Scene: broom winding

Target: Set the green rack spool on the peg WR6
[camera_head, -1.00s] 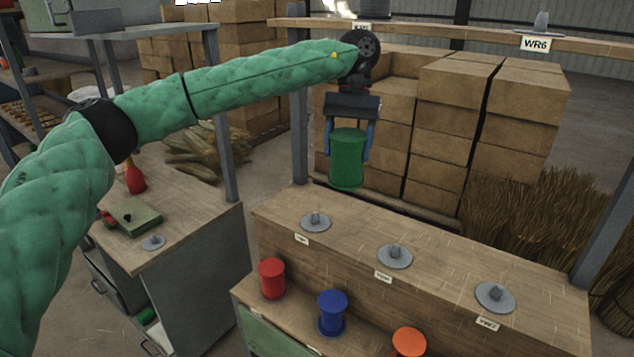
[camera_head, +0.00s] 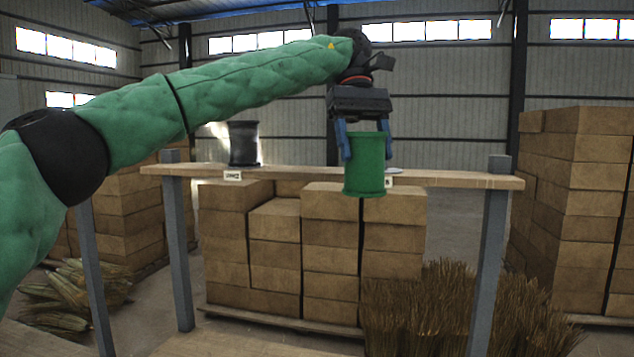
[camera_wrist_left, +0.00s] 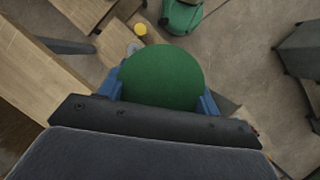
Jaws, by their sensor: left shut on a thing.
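The green spool (camera_head: 365,165) hangs upright in my left gripper (camera_head: 366,151), whose blue fingers are shut on its two sides. In the head view it overlaps the top rail (camera_head: 455,179) of the rack. A grey disc edge (camera_head: 394,171), seemingly a peg base, shows just right of the spool, and a label (camera_head: 389,181) below it is mostly covered, so I cannot read WR6. The peg itself is hidden. In the left wrist view the spool's round top (camera_wrist_left: 162,78) fills the space between the fingers. My right gripper is out of view.
A dark spool (camera_head: 243,143) stands on the rail at the left, above a label (camera_head: 232,176). Rack posts (camera_head: 490,255) hold up the rail. Stacked cartons (camera_head: 330,245) and broom straw (camera_head: 420,310) are behind and below. The air above the rail right of the spool is clear.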

